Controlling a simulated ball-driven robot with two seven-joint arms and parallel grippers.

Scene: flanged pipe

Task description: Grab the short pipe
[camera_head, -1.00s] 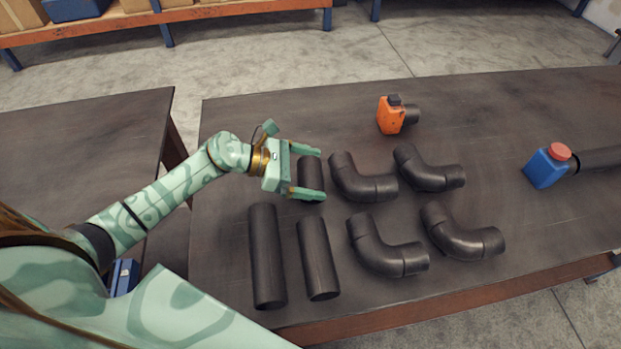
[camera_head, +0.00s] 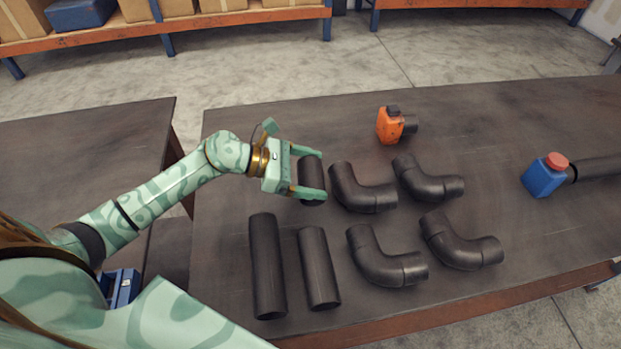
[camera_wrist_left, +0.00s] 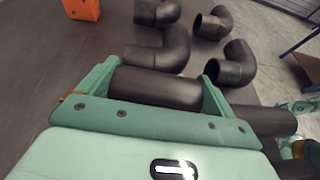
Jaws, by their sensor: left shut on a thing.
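The short pipe (camera_head: 312,176) is a dark grey cylinder on the table, left of the elbow pipes. My left gripper (camera_head: 311,172) has its two fingers at the two ends of the short pipe and is shut on it. In the left wrist view the short pipe (camera_wrist_left: 158,88) lies crosswise between the fingers (camera_wrist_left: 160,85). I cannot tell whether the pipe is lifted off the table.
Two longer straight pipes (camera_head: 266,270) (camera_head: 319,270) lie nearer to me. Several black elbow pipes (camera_head: 362,190) lie to the right. An orange fitting (camera_head: 389,126) stands behind them, and a blue fitting with a red cap (camera_head: 545,175) is at far right. The table's (camera_head: 250,120) back left is clear.

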